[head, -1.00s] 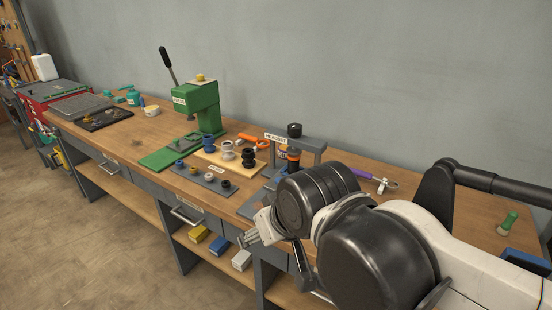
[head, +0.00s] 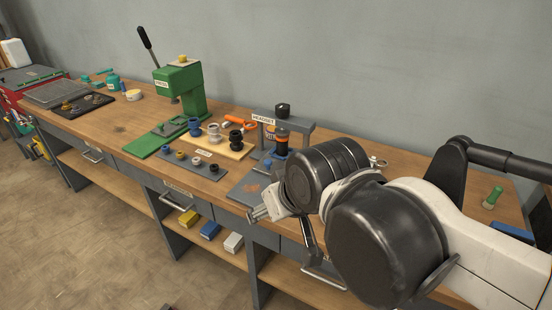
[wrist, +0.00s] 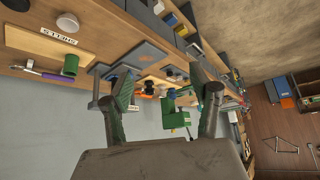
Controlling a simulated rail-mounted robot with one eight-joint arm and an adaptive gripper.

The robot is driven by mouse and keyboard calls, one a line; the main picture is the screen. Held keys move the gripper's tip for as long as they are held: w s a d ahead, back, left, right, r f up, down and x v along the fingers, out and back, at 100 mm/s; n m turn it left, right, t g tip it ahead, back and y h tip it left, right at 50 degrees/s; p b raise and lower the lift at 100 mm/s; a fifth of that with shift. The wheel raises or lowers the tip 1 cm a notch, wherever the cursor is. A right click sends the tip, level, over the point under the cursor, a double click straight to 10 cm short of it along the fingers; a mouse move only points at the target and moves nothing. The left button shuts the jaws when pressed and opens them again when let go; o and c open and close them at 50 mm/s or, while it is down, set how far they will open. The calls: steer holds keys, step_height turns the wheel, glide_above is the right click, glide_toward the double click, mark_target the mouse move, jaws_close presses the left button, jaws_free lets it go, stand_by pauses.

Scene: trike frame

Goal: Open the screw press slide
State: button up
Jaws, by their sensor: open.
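A grey press frame (head: 303,131) with a sign that seems to read HEADSET stands on the bench in the head view. It has a black knob (head: 282,109) on top and a dark and blue stack (head: 281,143) under its crossbar. A grey base plate (head: 246,187) lies in front, partly hidden by my arm. My gripper (head: 262,212) is in front of this plate near the bench's front edge, apart from the press. In the wrist view my gripper (wrist: 162,75) shows two spread fingers with nothing held. I cannot make out the slide clearly.
A green lever press (head: 188,88) stands further left. A wooden board with spools (head: 230,148) and a grey strip with rings (head: 194,164) lie between. Drawer handles (head: 178,202) stick out below the bench top.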

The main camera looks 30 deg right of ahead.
steer(key=shift+w+r, duration=0.15)
steer(key=shift+c, duration=1.3)
steer(key=w+d+r+g, duration=0.2)
steer(key=w+r, duration=0.2)
steer(key=w, duration=0.4)
steer(key=m+g+b, duration=0.2)
steer(key=g, duration=0.3)
glide_above(268, 161)
step_height(268, 161, down, 8)
step_height(268, 161, down, 14)
jaws_close()
